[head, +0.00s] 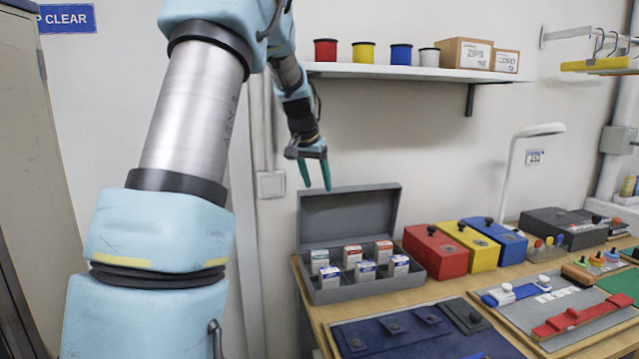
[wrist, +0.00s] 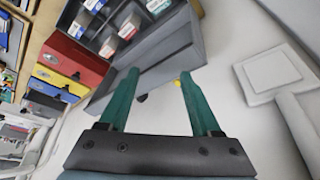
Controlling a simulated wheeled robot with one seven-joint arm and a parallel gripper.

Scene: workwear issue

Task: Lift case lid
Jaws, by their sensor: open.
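The grey case (head: 326,296) stands at the left end of the bench, with several small white boxes with coloured labels inside. Its lid (head: 348,212) is raised, roughly upright at the back. My gripper (head: 316,176) is open and empty, above the lid's upper left part and apart from it in the head view. In the wrist view my gripper (wrist: 158,76) has its two green fingers spread, and the lid (wrist: 165,62) shows beyond and between the tips. A small dark knob (wrist: 141,98) shows by the lid's edge. The case interior (wrist: 90,42) is at the top.
Red (head: 436,252), yellow (head: 470,247) and blue (head: 503,241) boxes with dark knobs stand right of the case. A wall shelf (head: 400,72) with spools and cartons is above. A navy cloth piece (head: 395,335) lies in front. A wall switch (head: 271,184) is left.

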